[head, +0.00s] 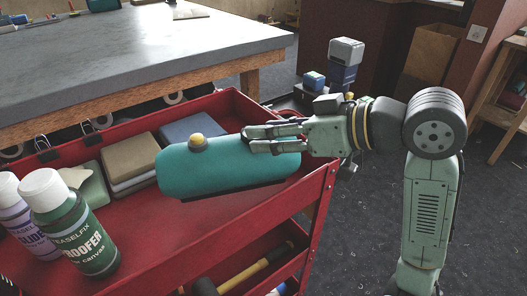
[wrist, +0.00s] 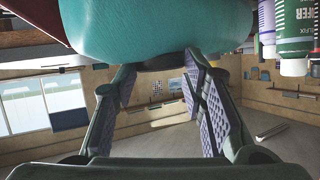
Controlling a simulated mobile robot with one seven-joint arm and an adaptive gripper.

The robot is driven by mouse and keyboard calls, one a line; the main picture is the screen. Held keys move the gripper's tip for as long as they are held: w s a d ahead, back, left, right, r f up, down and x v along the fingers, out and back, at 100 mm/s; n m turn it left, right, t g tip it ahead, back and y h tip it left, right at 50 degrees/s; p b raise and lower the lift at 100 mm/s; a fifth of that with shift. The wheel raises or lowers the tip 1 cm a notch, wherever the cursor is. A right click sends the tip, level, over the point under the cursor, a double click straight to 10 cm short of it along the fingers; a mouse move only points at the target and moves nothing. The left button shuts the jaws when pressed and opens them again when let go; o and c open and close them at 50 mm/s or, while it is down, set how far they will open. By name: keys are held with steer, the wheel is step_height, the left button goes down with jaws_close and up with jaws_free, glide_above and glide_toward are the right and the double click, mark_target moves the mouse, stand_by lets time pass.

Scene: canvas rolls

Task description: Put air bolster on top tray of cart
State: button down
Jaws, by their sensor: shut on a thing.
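The air bolster is a teal rounded cylinder (head: 222,172) with a yellow cap on top. It lies roughly level over the right part of the red cart's top tray (head: 150,222). I cannot tell whether its underside touches the tray. My gripper (head: 248,139) reaches in from the right and is shut on the bolster near its right end. In the wrist view, the bolster (wrist: 150,30) fills the top, just beyond the fingertips (wrist: 160,66). The part of the bolster behind the fingers is hidden.
On the tray, a green bottle (head: 75,225) and a purple bottle (head: 25,220) stand at left front. A grey-topped workbench (head: 140,60) stands behind the cart.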

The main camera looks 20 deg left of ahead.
mark_target(285, 157)
steer(key=shift+f, duration=2.75)
steer(key=c, duration=1)
jaws_free()
steer(key=b+v, duration=0.1)
steer(key=v, duration=1.1)
steer(key=shift+s+b, duration=0.1)
steer(key=shift+b, duration=0.25)
